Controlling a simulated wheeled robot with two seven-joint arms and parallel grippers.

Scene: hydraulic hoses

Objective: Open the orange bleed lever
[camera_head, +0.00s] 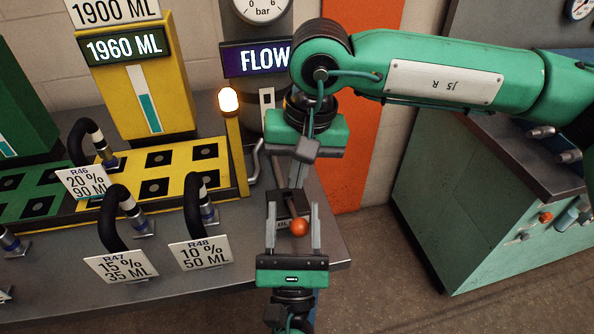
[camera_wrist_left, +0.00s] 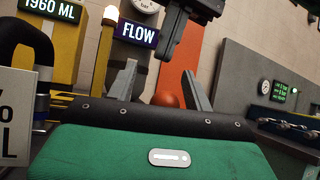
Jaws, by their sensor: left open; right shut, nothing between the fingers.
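The bleed lever's round orange knob (camera_head: 299,227) is at the right end of the bench. A dark bar meets it from above, and a partly hidden label sits beside it. My left gripper (camera_head: 293,208) reaches up from the bottom, open, with one finger on each side of the knob. In the left wrist view the knob (camera_wrist_left: 167,97) shows between the spread fingers; contact cannot be told. My right gripper (camera_head: 297,178) points down just behind the knob, shut and empty, its fingertips hard to make out. Its dark underside also shows in the left wrist view (camera_wrist_left: 178,35).
A lit lamp (camera_head: 228,100) on a yellow post, a FLOW display (camera_head: 256,59) and a gauge (camera_head: 263,8) stand behind. Black hoses with tags, such as R48 (camera_head: 200,252), fill the bench left of my grippers. A green cabinet (camera_head: 450,200) stands right, across open floor.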

